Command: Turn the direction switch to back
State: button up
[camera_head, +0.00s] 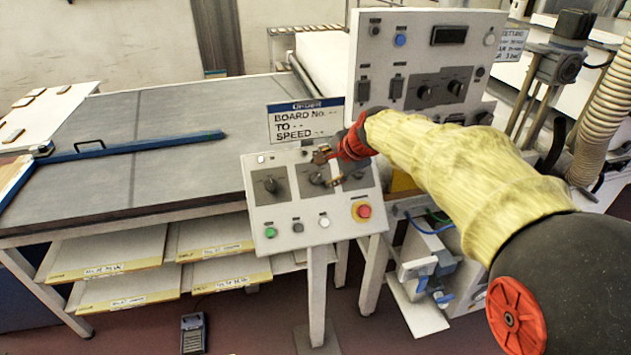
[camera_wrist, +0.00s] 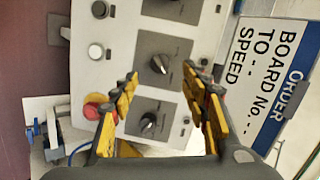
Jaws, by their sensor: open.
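A sloped control box (camera_head: 290,205) on a post carries three black rotary switches on grey plates. One is the left switch (camera_head: 270,185) and one is the middle switch (camera_head: 316,179); the third is mostly hidden by my gripper in the head view. The labels are too small to read, so I cannot tell which is the direction switch. My gripper (camera_head: 324,162) is open and empty over the box. In the wrist view its fingers (camera_wrist: 160,74) stand on either side of the middle switch (camera_wrist: 160,64), seemingly apart from it. Another switch (camera_wrist: 148,123) lies between the fingers, lower down.
Green (camera_head: 270,232), black (camera_head: 298,227) and white (camera_head: 324,222) buttons and a red emergency button (camera_head: 363,211) sit along the box's lower edge. A board sign (camera_head: 300,120) stands behind it. A taller panel (camera_head: 425,60) rises behind, and a long table (camera_head: 130,150) lies left.

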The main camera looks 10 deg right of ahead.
aim_at(317, 177)
jog(key=b+x, duration=0.2)
jog(key=x, duration=0.6)
jog(key=shift+d, duration=0.1)
jog(key=shift+c, duration=0.7)
jog(key=c, duration=1)
